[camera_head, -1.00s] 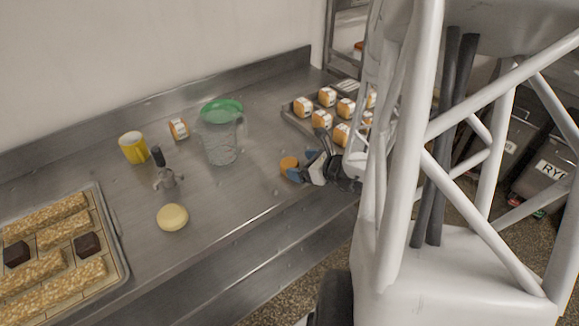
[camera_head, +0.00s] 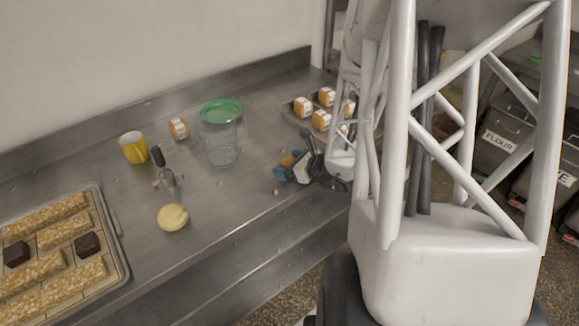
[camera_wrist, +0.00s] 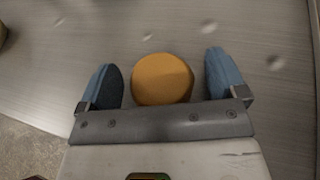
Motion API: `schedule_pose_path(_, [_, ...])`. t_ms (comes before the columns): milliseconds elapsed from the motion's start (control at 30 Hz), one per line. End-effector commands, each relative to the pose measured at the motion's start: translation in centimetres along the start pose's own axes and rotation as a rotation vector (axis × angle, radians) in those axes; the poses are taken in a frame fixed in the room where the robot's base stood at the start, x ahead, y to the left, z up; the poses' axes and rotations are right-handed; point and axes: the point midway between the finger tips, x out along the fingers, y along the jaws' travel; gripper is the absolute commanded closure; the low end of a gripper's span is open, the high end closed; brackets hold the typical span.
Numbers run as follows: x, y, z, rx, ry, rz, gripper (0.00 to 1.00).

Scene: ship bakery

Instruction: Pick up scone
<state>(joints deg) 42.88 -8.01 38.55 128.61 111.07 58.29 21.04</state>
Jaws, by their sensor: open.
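The scone, a round orange-brown piece (camera_wrist: 162,79), lies between my gripper's two blue fingers in the wrist view, with a gap on each side. My gripper (camera_wrist: 163,76) is open around it, and neither finger visibly touches it. In the head view, my gripper (camera_head: 288,166) is low over the steel counter, right of the jug, and hides most of the scone (camera_head: 286,161).
A clear jug with green lid (camera_head: 222,135), a yellow mug (camera_head: 134,147), a small metal tool (camera_head: 165,174) and a pale round piece (camera_head: 172,217) stand left of my gripper. A tray of jars (camera_head: 290,117) is behind it. A bar tray (camera_head: 112,232) lies far left.

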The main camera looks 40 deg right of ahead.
Motion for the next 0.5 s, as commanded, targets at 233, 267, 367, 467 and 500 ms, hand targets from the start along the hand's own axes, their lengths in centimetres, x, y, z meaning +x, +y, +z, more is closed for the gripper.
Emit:
schedule_pose_path(233, [-0.02, -0.01, -0.01, 0.0, 0.0, 0.0, 0.09])
schedule_pose_path(267, [-0.02, -0.01, -0.01, 0.0, 0.0, 0.0, 0.09])
schedule_pose_path(367, [-0.02, -0.01, -0.01, 0.0, 0.0, 0.0, 0.09])
schedule_pose_path(467, [-0.03, 0.0, -0.02, 0.0, 0.0, 0.0, 0.11])
schedule_pose_path(500, [-0.03, 0.0, -0.02, 0.0, 0.0, 0.0, 0.17])
